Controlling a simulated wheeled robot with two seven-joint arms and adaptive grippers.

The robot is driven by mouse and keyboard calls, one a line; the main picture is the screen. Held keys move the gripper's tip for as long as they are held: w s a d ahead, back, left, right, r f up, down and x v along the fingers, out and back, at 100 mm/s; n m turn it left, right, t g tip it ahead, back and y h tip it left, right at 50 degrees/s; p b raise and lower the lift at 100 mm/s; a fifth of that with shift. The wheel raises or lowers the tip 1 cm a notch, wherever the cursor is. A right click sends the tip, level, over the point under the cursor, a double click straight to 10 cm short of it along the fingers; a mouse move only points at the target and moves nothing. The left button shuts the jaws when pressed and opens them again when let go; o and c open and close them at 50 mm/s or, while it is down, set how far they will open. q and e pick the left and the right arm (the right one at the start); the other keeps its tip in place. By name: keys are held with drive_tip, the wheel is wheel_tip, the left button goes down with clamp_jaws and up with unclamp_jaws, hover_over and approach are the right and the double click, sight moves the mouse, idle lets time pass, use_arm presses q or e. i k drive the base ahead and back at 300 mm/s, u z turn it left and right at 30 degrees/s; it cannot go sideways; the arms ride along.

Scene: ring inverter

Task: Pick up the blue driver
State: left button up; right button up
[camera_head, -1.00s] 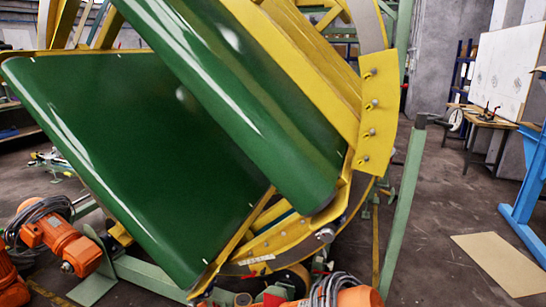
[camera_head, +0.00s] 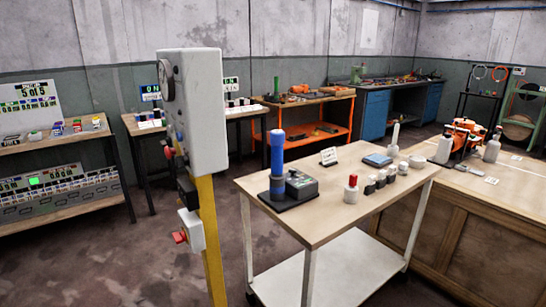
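A blue driver (camera_head: 277,153) stands upright in a dark dock or base on the near left corner of a wooden-topped cart (camera_head: 330,215). A dark grey boxy unit (camera_head: 301,184) sits right beside it. Neither of my grippers shows in the head view, so whether they are open or shut is not visible.
A yellow post with a grey control box (camera_head: 196,110) stands left of the cart. Small bottles and a red-topped item (camera_head: 352,188) sit on the cart top. A wooden workbench (camera_head: 480,195) stands at the right. Shelves line the left wall. Floor between post and shelves is clear.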

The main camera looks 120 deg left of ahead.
sight(278, 138)
drive_tip(key=u, duration=3.3)
drive_tip(key=k, duration=0.5)
drive_tip(key=z, duration=1.4)
drive_tip(key=i, duration=1.3)
drive_tip(key=u, duration=2.6)
